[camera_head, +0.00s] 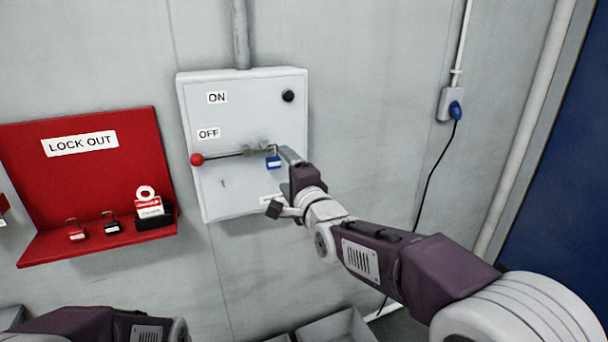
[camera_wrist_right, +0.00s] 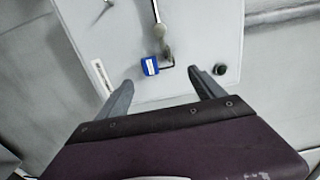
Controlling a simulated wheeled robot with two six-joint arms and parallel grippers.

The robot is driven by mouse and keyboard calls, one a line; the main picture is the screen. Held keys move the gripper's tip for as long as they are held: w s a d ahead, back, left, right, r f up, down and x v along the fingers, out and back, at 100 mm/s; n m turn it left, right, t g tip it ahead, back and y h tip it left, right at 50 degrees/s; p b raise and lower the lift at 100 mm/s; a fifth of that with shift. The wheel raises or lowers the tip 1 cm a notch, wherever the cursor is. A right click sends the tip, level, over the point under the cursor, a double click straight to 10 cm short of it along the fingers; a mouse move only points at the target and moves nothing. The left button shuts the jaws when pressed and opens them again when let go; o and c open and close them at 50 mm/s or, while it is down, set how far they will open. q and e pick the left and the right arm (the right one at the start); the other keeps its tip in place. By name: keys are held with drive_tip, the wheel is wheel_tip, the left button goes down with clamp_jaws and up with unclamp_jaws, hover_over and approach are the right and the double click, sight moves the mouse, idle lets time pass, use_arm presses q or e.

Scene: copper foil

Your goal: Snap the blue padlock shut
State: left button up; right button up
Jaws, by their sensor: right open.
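The blue padlock (camera_head: 273,162) is at the right end of the lever on the grey switch box (camera_head: 240,185). It also shows in the right wrist view (camera_wrist_right: 150,66), with a dark bent shackle (camera_wrist_right: 167,66) beside its body. I cannot tell how the shackle sits in the body. My right gripper (camera_head: 281,182) is open and empty in front of the box. In the right wrist view the padlock lies between and beyond its two fingers (camera_wrist_right: 160,79), apparently untouched. My left arm shows at the bottom left, but its gripper is out of view.
The lever's red knob (camera_head: 197,159) is beside the OFF label (camera_head: 208,133). A black knob (camera_head: 288,96) sticks out at the box's upper right. A red lockout shelf (camera_head: 95,246) at left holds small padlocks and tags. A blue plug (camera_head: 456,110) is at right.

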sight(273, 157)
drive_tip(key=p+x, duration=0.4)
drive_tip(key=x, duration=0.2)
drive_tip(key=shift+w, duration=0.2)
drive_tip(key=shift+p+x, duration=0.6)
drive_tip(key=shift+x, duration=1.3)
drive_tip(key=shift+a+f, duration=0.1)
drive_tip(key=shift+f, duration=0.05)
drive_tip(key=shift+c, duration=0.4)
